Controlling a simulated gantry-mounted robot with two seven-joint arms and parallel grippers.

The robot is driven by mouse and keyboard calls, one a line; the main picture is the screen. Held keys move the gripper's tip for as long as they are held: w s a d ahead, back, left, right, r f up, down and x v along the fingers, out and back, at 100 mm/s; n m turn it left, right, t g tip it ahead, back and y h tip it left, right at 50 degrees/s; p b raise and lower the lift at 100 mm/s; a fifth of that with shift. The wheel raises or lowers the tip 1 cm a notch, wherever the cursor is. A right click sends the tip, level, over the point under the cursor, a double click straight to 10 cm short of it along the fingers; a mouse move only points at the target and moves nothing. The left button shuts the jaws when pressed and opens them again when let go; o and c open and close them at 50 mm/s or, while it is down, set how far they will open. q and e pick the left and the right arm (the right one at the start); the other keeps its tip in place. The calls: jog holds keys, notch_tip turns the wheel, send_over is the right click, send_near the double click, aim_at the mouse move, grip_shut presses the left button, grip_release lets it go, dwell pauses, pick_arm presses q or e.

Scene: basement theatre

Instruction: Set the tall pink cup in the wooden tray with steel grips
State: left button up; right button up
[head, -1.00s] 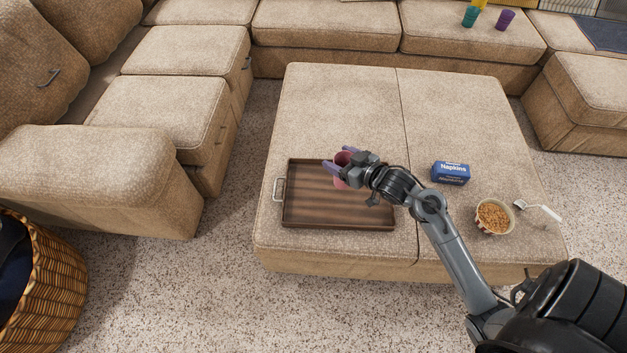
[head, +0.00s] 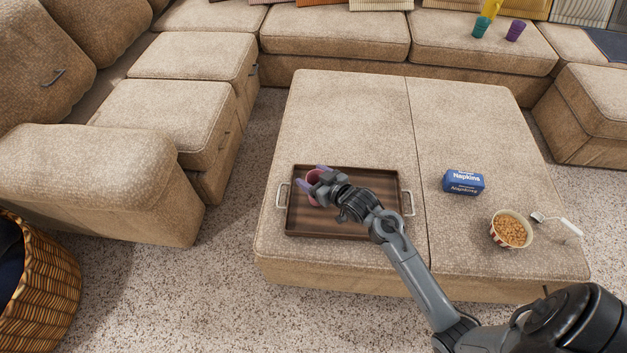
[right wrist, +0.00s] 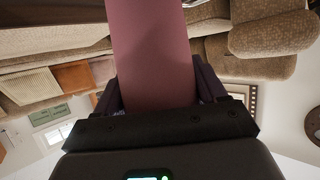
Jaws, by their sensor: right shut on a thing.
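The pink cup (head: 313,177) is over the left part of the wooden tray (head: 315,223) in the head view. The tray lies on the ottoman and has steel grips at its left and right ends. My right gripper (head: 311,180) is shut on the cup, with its purple fingers on either side. In the right wrist view the cup (right wrist: 150,60) fills the middle between the fingers. Its base is hidden, so I cannot tell whether it touches the tray. My left gripper is not in view.
A blue napkins box (head: 463,182) and a bowl of orange-brown food (head: 511,230) stand on the ottoman's right half, with a white-handled utensil (head: 563,225) beside the bowl. Teal (head: 481,27) and purple (head: 515,31) cups sit on the back sofa. The ottoman behind the tray is clear.

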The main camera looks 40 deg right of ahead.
jog(key=shift+f, duration=0.4)
jog(key=o, duration=1)
jog(key=shift+f, duration=0.1)
